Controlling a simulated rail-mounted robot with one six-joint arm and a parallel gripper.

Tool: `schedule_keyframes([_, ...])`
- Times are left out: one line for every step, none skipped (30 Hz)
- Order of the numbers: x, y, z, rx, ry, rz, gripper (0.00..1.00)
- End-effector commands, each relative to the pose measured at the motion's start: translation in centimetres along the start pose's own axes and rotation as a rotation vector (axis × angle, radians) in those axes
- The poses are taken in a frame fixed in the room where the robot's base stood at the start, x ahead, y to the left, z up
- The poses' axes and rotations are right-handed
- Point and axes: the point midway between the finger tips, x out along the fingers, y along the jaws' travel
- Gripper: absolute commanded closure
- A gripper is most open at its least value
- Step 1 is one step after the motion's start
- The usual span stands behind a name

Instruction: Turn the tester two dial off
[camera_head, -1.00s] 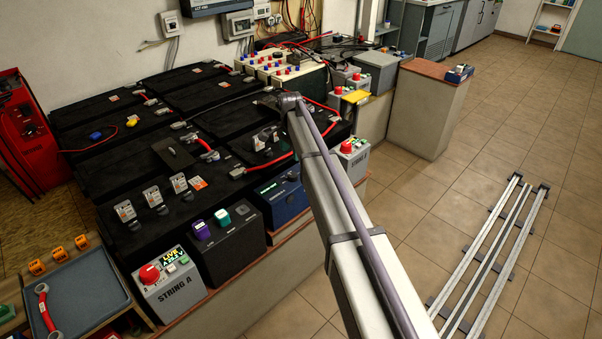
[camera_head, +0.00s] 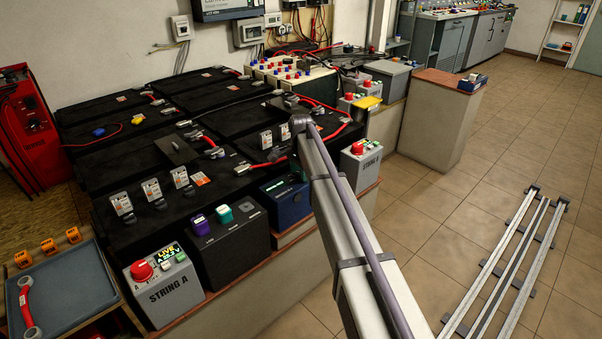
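Several grey boxes with red dials stand around the battery bench, and I cannot read which one is tester two. The nearest, the STRING A box (camera_head: 163,287), has a red dial (camera_head: 142,270) and a lit LIVE display. Another grey box (camera_head: 361,168) with a red dial (camera_head: 357,148) stands at the bench's right end, just right of my arm. Two smaller grey boxes with red dials (camera_head: 349,97) (camera_head: 367,79) stand farther back. The dial positions are too small to tell. My arm reaches forward across the middle, and my gripper's fingers are not visible.
Black batteries (camera_head: 140,155) with red cables cover the bench. A dark box (camera_head: 232,245) with purple and teal pieces and a blue box (camera_head: 286,203) line its front. A tray (camera_head: 65,290) is at front left. Rails (camera_head: 505,265) lie on the otherwise clear floor at right.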

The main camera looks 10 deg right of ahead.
Motion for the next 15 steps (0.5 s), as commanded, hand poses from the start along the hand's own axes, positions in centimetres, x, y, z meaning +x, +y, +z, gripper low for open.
schedule_keyframes([0.00,0.00,0.00,0.000,0.000,0.000,0.54])
schedule_keyframes([0.00,0.00,0.00,0.000,0.000,0.000,0.56])
schedule_keyframes([0.00,0.00,0.00,0.000,0.000,0.000,0.60])
schedule_keyframes([0.00,0.00,0.00,0.000,0.000,0.000,0.63])
schedule_keyframes([0.00,0.00,0.00,0.000,0.000,0.000,0.66])
schedule_keyframes([0.01,0.00,0.00,0.000,0.000,0.000,0.70])
schedule_keyframes([0.01,0.00,0.00,0.000,0.000,0.000,0.73])
schedule_keyframes([0.01,0.00,0.00,0.000,0.000,0.000,0.76])
schedule_keyframes([0.01,0.00,0.00,0.000,0.000,0.000,0.79])
schedule_keyframes([0.01,0.00,0.00,0.000,0.000,0.000,0.82])
schedule_keyframes([0.01,0.00,0.00,0.000,0.000,0.000,0.84])
schedule_keyframes([0.01,0.00,0.00,0.000,0.000,0.000,0.84])
schedule_keyframes([0.01,0.00,0.00,-0.001,0.000,0.000,0.84])
schedule_keyframes([0.01,0.00,0.00,-0.002,0.000,0.000,0.84])
schedule_keyframes([0.01,0.00,0.00,-0.004,0.000,0.000,0.84])
